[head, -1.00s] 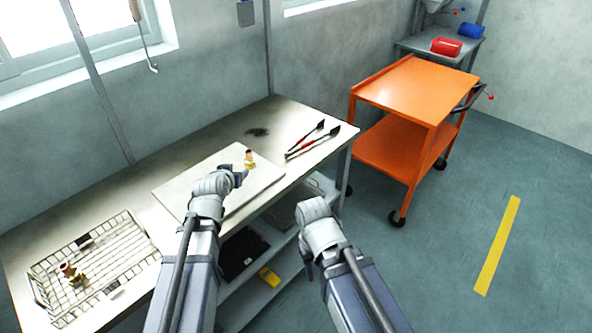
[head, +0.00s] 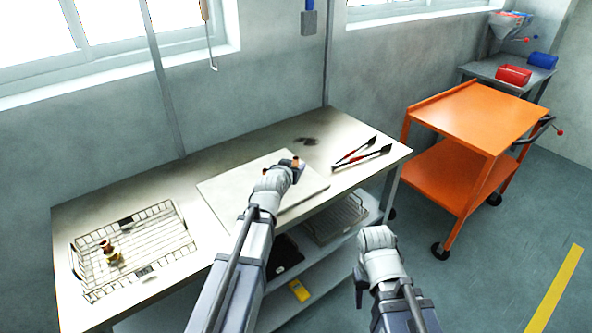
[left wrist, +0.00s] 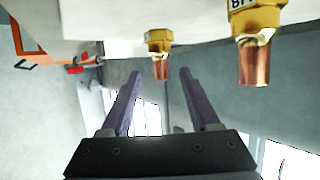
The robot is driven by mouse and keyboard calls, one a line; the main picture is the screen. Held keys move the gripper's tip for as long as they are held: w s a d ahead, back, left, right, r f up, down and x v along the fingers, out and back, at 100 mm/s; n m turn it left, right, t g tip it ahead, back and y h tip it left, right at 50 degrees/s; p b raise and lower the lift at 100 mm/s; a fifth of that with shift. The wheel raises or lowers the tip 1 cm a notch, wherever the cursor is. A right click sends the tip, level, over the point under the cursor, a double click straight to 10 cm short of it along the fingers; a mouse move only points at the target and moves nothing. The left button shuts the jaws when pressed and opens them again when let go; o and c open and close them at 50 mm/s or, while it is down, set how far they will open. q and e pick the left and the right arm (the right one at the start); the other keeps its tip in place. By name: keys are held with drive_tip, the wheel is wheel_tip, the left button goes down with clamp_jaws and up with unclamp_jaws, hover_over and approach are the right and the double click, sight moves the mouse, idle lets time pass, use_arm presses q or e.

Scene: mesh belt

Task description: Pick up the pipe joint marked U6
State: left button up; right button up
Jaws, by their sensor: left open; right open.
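My left gripper (head: 293,168) is over the pale board on the bench, open, and it covers most of what stands there. That view shows a yellow-and-copper pipe joint (left wrist: 158,42) just beyond the fingertips and a larger, nearer one (left wrist: 252,30) to the right. The nearer one has a white label, cut off and not fully readable. I cannot tell which is U6. My right gripper (head: 362,288) is open, low in front of the bench, away from the joints.
A wire basket (head: 165,222) at the bench's left holds brass-and-copper fittings (head: 110,252). Red-handled tools (head: 362,155) lie right of the pale board (head: 222,190). Shelves (head: 312,262) sit under the bench. An orange cart (head: 480,115) stands to the right.

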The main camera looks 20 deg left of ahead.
sight(295, 163)
use_arm(q)
drive_tip(key=b+x, duration=0.2)
drive_tip(key=x, duration=0.3)
drive_tip(key=shift+a+f, duration=0.1)
drive_tip(key=shift+f, duration=0.1)
drive_tip(key=shift+s+r, duration=0.1)
drive_tip(key=shift+c, duration=0.5)
clamp_jaws()
